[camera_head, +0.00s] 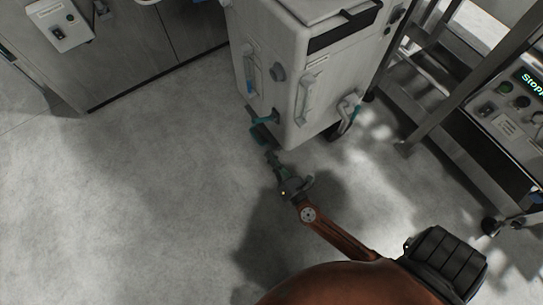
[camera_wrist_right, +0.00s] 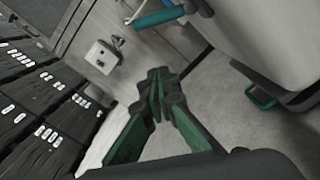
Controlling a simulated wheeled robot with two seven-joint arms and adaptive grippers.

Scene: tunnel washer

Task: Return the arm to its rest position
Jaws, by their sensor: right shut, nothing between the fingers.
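My right arm reaches up and left from the bottom of the head view. Its gripper (camera_head: 271,158) is low beside the near lower corner of a pale wheeled machine (camera_head: 302,85). In the right wrist view the dark green fingers (camera_wrist_right: 158,95) meet at their tips, shut and empty. A teal lever (camera_wrist_right: 158,18) and a teal loop (camera_wrist_right: 262,97) on the machine show beyond the fingers, apart from them in that view. My left gripper is not in view.
A control box (camera_head: 60,22) is on the metal cabinet (camera_head: 130,55) at upper left. A metal step frame (camera_head: 425,75) and a control panel (camera_head: 515,110) stand at right. Stacked black crates (camera_wrist_right: 35,105) fill the wrist view's left. Bare floor (camera_head: 120,200) lies left of the arm.

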